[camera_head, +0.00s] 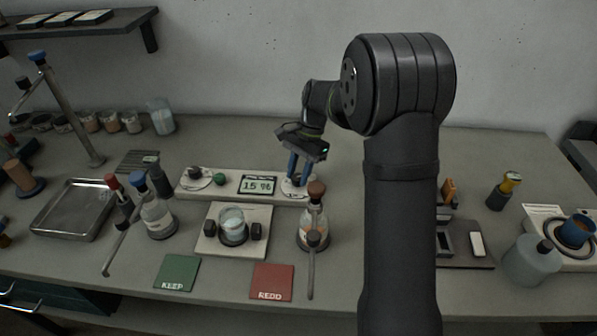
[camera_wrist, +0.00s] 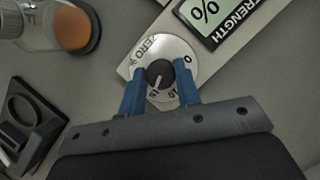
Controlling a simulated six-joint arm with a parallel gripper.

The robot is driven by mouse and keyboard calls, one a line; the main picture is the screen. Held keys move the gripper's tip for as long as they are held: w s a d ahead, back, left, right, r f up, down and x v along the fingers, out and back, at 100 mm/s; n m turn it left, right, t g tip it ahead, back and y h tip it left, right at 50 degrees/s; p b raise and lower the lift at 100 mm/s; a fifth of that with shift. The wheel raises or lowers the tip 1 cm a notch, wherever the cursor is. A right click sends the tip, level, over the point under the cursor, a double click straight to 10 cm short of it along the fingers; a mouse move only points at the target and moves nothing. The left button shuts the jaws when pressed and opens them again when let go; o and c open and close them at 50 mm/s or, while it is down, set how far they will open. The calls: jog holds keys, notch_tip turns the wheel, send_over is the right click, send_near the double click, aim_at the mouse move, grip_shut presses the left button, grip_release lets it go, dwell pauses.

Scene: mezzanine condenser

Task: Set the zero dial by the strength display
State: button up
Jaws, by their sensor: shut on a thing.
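The zero dial (camera_head: 288,190) is at the right end of a long pale panel, with my gripper (camera_head: 298,180) over it. In the wrist view the zero dial (camera_wrist: 159,46) is a white disc with printed marks and a dark knob (camera_wrist: 160,73) with a pale pointer line. The blue fingers of my gripper (camera_wrist: 160,88) are on either side of the knob, shut on it. The strength display (camera_head: 258,185) left of the dial reads about 15 %. In the wrist view only the % end of the strength display (camera_wrist: 208,14) shows.
A stopped flask (camera_head: 312,232) stands close in front of the dial. A beaker (camera_head: 233,222) sits on a pale stand to its left. A green KEEP card (camera_head: 177,273) and a red REDO card (camera_head: 272,281) lie at the front. Another dial (camera_head: 197,180) is at the panel's left end.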

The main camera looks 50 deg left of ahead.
jog(key=o, duration=1)
jog(key=shift+c, duration=0.2)
jog(key=shift+r, duration=0.1)
jog(key=v, duration=1.7)
jog(key=shift+s, duration=0.1)
jog(key=x, duration=1.7)
